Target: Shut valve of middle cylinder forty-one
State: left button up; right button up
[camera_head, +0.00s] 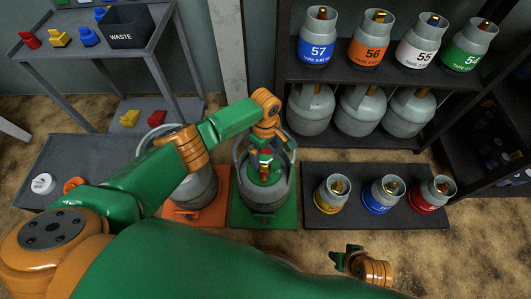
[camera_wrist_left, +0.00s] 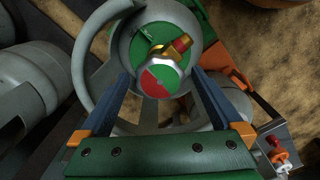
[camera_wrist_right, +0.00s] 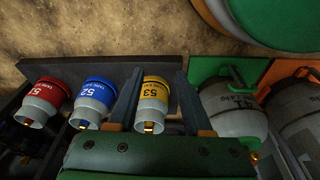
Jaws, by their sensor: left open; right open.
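A large grey gas cylinder (camera_head: 263,200) stands upright on the green platform (camera_head: 240,222), beside another on the orange platform. My left gripper (camera_wrist_left: 160,74) is open above the cylinder, with a finger on either side of the knob; contact cannot be seen. In the head view, it (camera_head: 266,148) partly covers the valve. My right gripper (camera_head: 350,258) is open and empty, low in front of the dark mat.
Small yellow, blue and red-banded cylinders stand on the dark mat (camera_head: 430,218). The grey cylinder on the orange platform (camera_head: 205,222) stands close left. A shelf (camera_head: 420,77) holds more cylinders behind. A black WASTE bin (camera_head: 120,28) stands on the left rack.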

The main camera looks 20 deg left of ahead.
pick_arm(q)
jog(key=c, duration=1.2)
